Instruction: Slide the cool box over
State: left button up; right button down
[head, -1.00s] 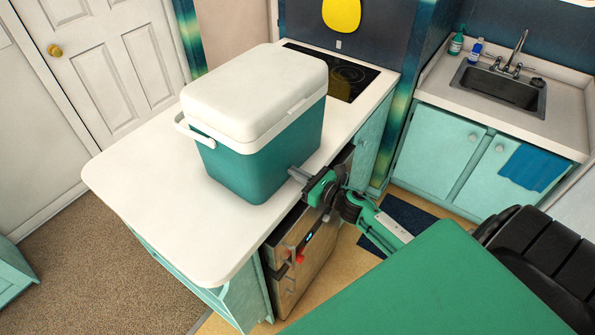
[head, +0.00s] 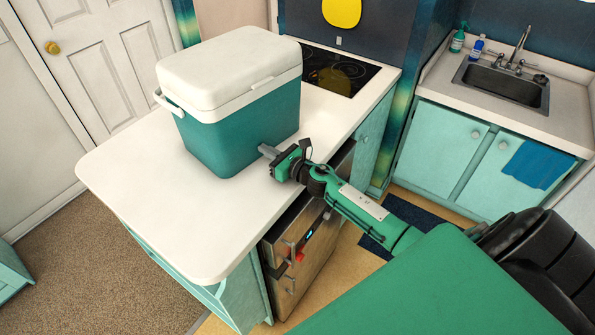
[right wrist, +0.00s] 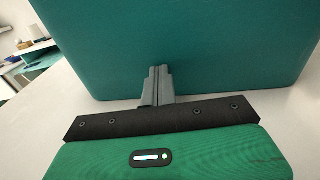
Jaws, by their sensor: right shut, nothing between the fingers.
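The cool box (head: 240,125), teal with a white lid and a white handle at its left end, stands upright on the white counter (head: 150,205). My right gripper (head: 266,151) is shut and empty, with its fingertips at the lower part of the box's near side. In the right wrist view the shut fingers (right wrist: 157,82) point at the teal wall of the cool box (right wrist: 210,45) and appear to touch it. My left gripper is in neither view.
A black cooktop (head: 338,75) lies behind the box, to its right. Bare counter lies to the box's left and front. Below the near edge is an oven front (head: 300,255). A sink (head: 505,85) stands at the far right.

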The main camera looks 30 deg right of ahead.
aim_at(256, 144)
jog(key=b+x, duration=0.1)
jog(key=x, duration=0.3)
jog(key=shift+w, duration=0.25)
jog(key=shift+w+a, duration=0.25)
jog(key=shift+w, duration=0.35)
jog(key=shift+d+b, duration=0.1)
jog(key=shift+b, duration=0.2)
